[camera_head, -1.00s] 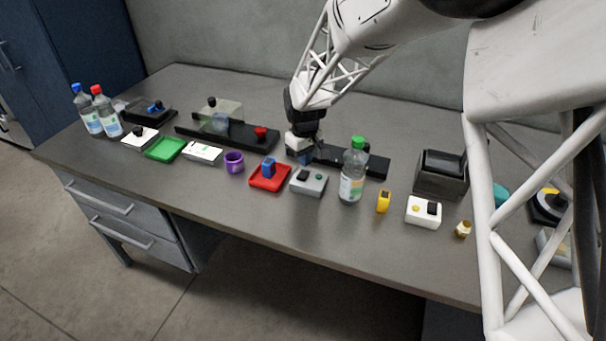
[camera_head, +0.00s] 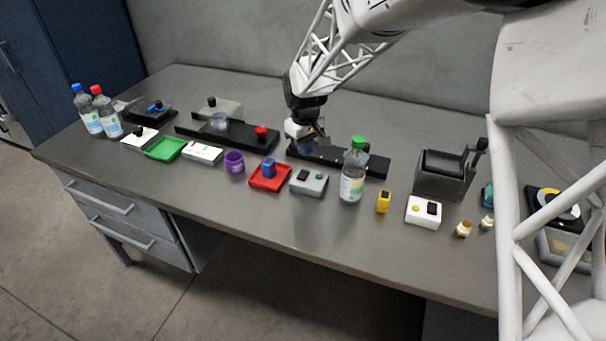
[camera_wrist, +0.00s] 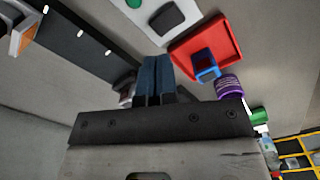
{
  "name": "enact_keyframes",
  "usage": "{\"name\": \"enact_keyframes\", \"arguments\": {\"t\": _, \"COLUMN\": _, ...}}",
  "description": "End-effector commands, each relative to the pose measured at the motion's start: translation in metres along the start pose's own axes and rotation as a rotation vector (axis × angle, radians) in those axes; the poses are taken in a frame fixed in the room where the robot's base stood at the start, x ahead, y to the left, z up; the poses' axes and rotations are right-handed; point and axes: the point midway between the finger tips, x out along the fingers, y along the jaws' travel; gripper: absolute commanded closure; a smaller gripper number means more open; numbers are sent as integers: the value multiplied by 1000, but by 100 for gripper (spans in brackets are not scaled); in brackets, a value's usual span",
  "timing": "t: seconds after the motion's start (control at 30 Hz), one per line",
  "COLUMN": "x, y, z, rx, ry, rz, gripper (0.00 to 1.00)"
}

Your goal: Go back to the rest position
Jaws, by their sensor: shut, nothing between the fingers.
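My gripper (camera_head: 319,143) hangs over the back middle of the table, above the black rail with white marks (camera_head: 345,158). In the wrist view its two blue fingers (camera_wrist: 155,80) are together with nothing between them. The rail also shows at the upper left of the wrist view (camera_wrist: 75,45). The fingertips are small in the head view and partly blend with the dark rail.
A red tray (camera_head: 283,182) with a blue piece, a grey box (camera_head: 309,182) and a purple cup (camera_head: 234,162) stand in front. A black dispenser (camera_head: 445,172) stands right. The table's front strip is clear.

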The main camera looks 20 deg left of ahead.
Motion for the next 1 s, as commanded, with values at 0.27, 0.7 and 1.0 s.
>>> {"name": "enact_keyframes", "arguments": {"t": 0.27, "x": 0, "y": 0, "z": 0, "rx": 1, "ry": 0, "rz": 0, "gripper": 100}}
{"name": "enact_keyframes", "arguments": {"t": 0.7, "x": -58, "y": 18, "z": 54, "rx": 123, "ry": 15, "rz": 35, "gripper": 100}}
{"name": "enact_keyframes", "arguments": {"t": 1.0, "x": -116, "y": 33, "z": 132, "rx": 284, "ry": 33, "rz": 70, "gripper": 100}}
